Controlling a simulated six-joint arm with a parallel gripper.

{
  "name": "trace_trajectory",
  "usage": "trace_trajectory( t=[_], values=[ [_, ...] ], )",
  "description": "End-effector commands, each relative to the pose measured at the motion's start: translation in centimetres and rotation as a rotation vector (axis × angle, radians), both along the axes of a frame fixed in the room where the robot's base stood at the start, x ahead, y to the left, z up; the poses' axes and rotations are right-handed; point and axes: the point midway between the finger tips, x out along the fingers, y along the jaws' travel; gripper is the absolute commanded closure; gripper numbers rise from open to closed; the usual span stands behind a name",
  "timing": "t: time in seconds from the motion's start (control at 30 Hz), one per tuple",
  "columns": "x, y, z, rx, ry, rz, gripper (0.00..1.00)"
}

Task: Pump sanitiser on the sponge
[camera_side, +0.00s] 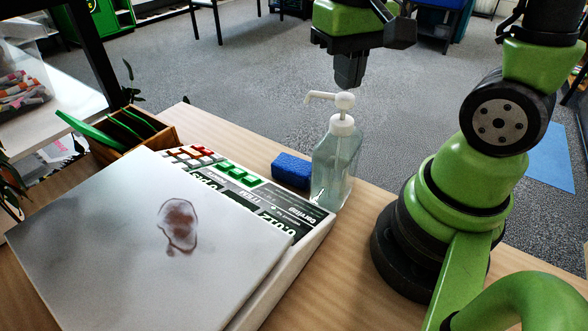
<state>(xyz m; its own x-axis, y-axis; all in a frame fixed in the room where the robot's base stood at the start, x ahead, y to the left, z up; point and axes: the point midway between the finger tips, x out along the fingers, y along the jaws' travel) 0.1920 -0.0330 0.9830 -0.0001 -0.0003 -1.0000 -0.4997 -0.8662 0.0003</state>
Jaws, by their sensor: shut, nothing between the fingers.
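A clear sanitiser bottle (335,165) with a white pump head (344,101) stands upright on the wooden table. Its spout points left. A blue sponge (291,170) lies on the table just left of the bottle, roughly below the spout. My gripper (349,84) points down with its fingers shut and empty. It is right above the pump head in this view; whether the fingertips touch the pump cannot be told.
A wooden box with green items (133,137) stands at the back left. Bare table (232,131) shows behind the sponge.

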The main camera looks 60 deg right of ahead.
Motion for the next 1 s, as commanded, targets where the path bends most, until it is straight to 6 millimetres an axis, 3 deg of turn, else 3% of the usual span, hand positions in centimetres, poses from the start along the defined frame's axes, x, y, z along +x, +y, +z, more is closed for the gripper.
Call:
trace_trajectory(
  t=[1.0],
  values=[
    [0.0,0.0,-3.0,0.0,0.001,0.0,1.0]
  ],
)
